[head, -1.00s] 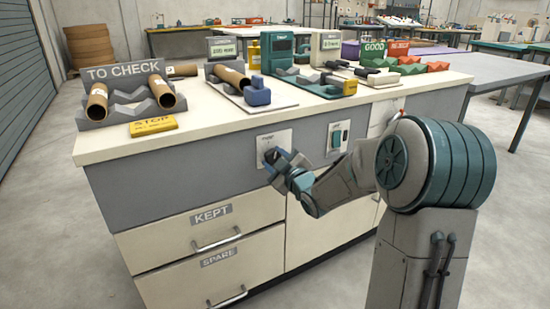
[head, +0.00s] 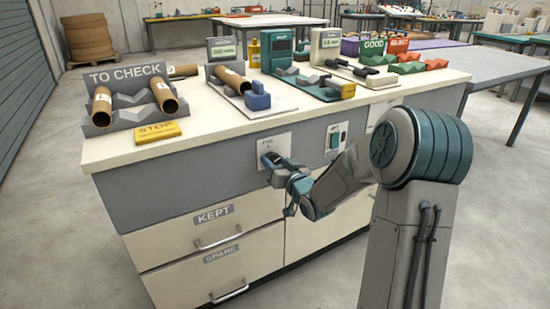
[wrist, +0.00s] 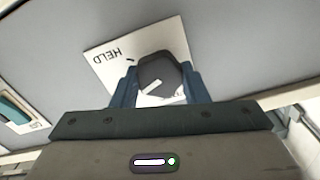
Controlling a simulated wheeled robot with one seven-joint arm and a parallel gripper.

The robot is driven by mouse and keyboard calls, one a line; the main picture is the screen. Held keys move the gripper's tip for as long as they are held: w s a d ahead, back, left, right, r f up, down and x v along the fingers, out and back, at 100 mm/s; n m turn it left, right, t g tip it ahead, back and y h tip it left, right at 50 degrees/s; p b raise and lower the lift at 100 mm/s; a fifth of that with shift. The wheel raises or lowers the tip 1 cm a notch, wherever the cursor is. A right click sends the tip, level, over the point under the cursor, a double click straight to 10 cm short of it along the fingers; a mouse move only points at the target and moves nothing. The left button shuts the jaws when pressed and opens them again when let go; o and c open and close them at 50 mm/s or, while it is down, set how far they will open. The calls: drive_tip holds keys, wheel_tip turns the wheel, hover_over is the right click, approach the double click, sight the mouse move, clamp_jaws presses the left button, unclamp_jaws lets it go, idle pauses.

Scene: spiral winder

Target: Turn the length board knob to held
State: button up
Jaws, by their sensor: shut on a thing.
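The length board knob (wrist: 158,70) is dark grey and sits on a white plate (wrist: 103,58) on the bench's front panel. In the wrist view the plate's word HELD reads upside down at upper left, with a short black tick beside it. My gripper (wrist: 160,80) has its two blue fingers closed on either side of the knob. A short pale bar shows low between the fingers; I cannot tell which mark the knob points to. In the head view the plate (head: 284,145) shows above my gripper (head: 268,162), which mostly hides the knob.
A teal switch (head: 335,136) on a white plate is right of the knob. Drawers marked KEPT (head: 215,215) and SPARE (head: 220,254) are below. The bench top (head: 205,138) holds a TO CHECK rack (head: 125,76) with tubes, a yellow STOP block (head: 157,132) and several fixtures.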

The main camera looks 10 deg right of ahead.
drive_tip(key=m+p, duration=0.3)
drive_tip(key=m, duration=0.2)
drive_tip(key=shift+m, duration=0.3)
drive_tip(key=shift+m+p, duration=1.55)
drive_tip(key=shift+m, duration=0.65)
drive_tip(key=shift+f, duration=0.1)
drive_tip(key=o, duration=1)
drive_tip(key=shift+c, duration=0.2)
drive_tip(key=shift+s+d, duration=0.1)
drive_tip(key=shift+s, duration=0.05)
drive_tip(key=p+v, duration=0.2)
drive_tip(key=v, duration=1.1)
drive_tip(key=shift+s, duration=0.25)
